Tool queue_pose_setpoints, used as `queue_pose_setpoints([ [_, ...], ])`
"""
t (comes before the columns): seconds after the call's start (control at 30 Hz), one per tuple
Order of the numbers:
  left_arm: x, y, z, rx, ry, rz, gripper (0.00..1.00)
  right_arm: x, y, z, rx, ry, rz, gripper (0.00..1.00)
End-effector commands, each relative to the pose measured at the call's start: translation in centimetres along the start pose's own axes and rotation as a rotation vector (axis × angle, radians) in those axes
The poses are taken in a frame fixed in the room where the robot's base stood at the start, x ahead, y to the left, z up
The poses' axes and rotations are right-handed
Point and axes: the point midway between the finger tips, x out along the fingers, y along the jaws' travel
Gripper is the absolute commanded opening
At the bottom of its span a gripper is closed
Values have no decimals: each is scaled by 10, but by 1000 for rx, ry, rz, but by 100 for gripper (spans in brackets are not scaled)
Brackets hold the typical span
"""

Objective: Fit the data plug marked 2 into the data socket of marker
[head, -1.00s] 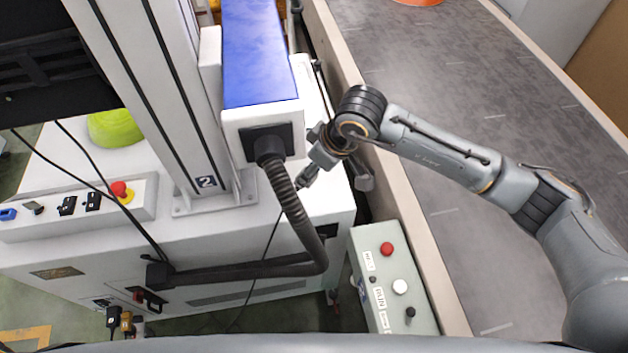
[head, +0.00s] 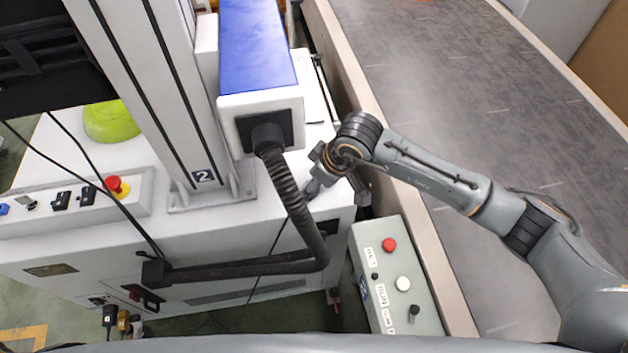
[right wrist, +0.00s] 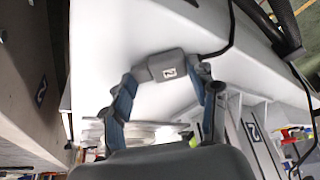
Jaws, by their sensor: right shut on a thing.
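My right gripper (head: 314,188) is over the right end of the white machine top, beside the dark hose. In the right wrist view my right gripper (right wrist: 166,88) is shut on a grey data plug (right wrist: 168,70) labelled 2. The plug's black cable (right wrist: 215,52) leaves it to the right. A marker 2 (head: 203,176) is on the foot of the white column. In the right wrist view, 2 marks show on the left (right wrist: 42,90) and right (right wrist: 253,130). I cannot make out the data socket. My left gripper is not in view.
A blue-topped white arm (head: 255,60) and its ribbed hose (head: 290,200) stand close left of my right gripper. A conveyor belt (head: 450,80) runs along the right. A grey-green button box (head: 385,250) stands in front. A small button panel (head: 80,200) is at left.

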Motion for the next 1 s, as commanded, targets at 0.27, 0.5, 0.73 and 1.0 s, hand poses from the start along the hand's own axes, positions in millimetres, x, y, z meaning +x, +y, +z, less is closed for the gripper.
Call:
queue_pose_setpoints([
  [0.27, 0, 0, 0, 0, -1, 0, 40, 0, 0, 0, 0, 0, 0, 81],
  [0.5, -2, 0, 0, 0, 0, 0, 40, -2, 0, -1, 0, 0, 0, 81],
  [0.73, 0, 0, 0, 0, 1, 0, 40, -30, 2, -1, -3, 3, 5, 81],
  [1.0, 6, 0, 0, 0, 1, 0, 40, -89, 2, -1, -2, 4, 5, 81],
])
